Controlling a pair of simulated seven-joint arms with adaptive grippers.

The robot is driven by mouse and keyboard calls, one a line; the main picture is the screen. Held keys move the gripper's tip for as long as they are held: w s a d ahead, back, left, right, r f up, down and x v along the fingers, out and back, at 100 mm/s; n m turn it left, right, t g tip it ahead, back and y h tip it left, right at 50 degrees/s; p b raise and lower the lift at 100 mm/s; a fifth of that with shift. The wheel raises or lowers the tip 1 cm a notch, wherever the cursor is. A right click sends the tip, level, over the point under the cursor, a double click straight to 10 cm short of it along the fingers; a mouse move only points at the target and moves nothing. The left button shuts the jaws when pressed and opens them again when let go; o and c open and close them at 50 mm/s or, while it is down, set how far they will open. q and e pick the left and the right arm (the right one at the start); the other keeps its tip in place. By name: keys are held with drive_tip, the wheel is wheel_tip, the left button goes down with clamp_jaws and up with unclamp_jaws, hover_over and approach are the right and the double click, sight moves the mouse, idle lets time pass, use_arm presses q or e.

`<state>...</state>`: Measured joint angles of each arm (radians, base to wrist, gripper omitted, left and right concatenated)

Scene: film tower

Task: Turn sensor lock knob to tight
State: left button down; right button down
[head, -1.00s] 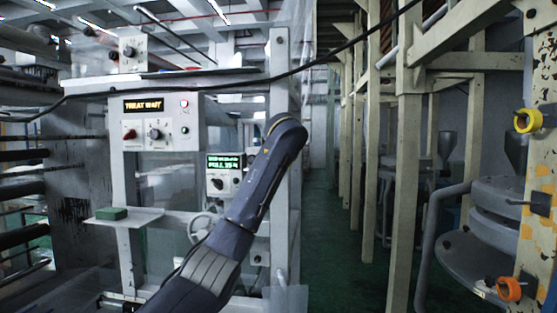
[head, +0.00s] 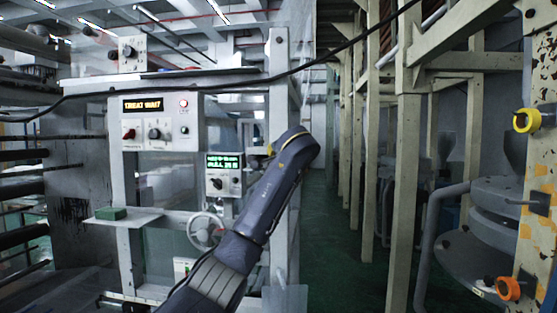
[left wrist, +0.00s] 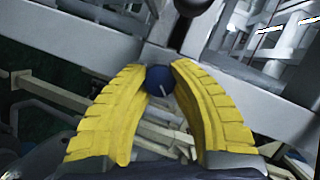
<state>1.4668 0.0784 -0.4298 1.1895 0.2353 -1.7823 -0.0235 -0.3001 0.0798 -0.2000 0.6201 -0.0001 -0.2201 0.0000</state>
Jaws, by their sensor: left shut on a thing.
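A round blue knob (left wrist: 159,82) with a pale pointer mark shows in the left wrist view, against a grey metal frame. I take it for the sensor lock knob; no tight marking is readable. The yellow fingers of my left gripper (left wrist: 160,70) are shut on this knob, one on each side. In the head view my left arm rises from the bottom middle and bends beside the grey machine post. My left fingers and the knob cannot be made out there. My right gripper is in neither view.
The treater panel (head: 160,122) reads TREAT WAIT with a red lamp. A small box with a green display (head: 224,162) and a handwheel (head: 205,230) are left of my arm. A green block (head: 111,214) lies on a ledge. An aisle with green floor (head: 345,250) runs on the right.

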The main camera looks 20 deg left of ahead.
use_arm(q)
drive_tip(key=shift+a+f, duration=0.15)
drive_tip(key=shift+f, duration=0.15)
drive_tip(key=c, duration=1.3)
unclamp_jaws()
drive_tip(key=shift+w+a, duration=0.1)
drive_tip(key=shift+r, duration=0.2)
drive_tip(key=v, duration=1.2)
